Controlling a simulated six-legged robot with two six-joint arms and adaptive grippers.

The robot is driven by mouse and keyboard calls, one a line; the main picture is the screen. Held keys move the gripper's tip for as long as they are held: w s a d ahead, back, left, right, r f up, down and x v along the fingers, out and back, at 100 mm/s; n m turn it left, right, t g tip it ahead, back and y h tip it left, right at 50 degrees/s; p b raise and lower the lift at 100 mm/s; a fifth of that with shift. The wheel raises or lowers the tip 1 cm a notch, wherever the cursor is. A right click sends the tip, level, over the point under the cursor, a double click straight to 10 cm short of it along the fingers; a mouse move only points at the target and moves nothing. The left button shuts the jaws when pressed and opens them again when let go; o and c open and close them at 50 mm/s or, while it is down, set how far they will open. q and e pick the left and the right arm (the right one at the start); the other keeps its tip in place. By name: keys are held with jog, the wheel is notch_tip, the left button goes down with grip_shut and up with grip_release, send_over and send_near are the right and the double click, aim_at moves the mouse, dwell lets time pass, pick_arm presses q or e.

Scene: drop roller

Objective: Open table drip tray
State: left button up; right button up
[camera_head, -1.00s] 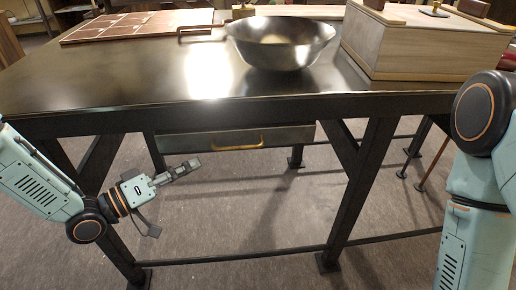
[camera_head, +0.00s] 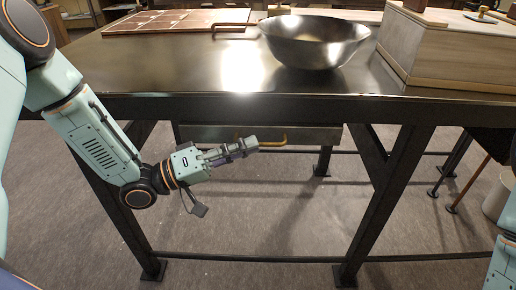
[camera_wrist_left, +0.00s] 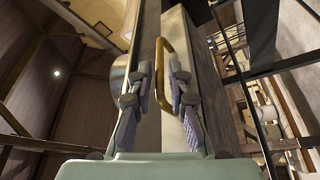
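The drip tray (camera_head: 325,135) is a shallow grey metal drawer under the tabletop, and its front sits close beneath the table's front edge. Its brass bar handle (camera_head: 277,141) is on the middle of the front. My left gripper (camera_head: 256,145) points right at the tray front, with its tips just left of the handle. In the left wrist view the left gripper (camera_wrist_left: 159,72) has its two fingers apart. The brass handle (camera_wrist_left: 163,50) shows ahead of and between them, and I cannot tell whether they touch it. My right gripper is out of view.
The dark metal table (camera_head: 160,70) bears a steel bowl (camera_head: 315,45), a tiled wooden board (camera_head: 180,20) and a wooden box (camera_head: 450,50). Dark table legs (camera_head: 390,200) flank the tray. The floor below is clear.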

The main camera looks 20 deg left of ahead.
pick_arm(q)
jog(key=shift+b+x, duration=0.4)
jog(key=shift+x, duration=1.05)
jog(key=shift+a, duration=0.1)
grip_shut()
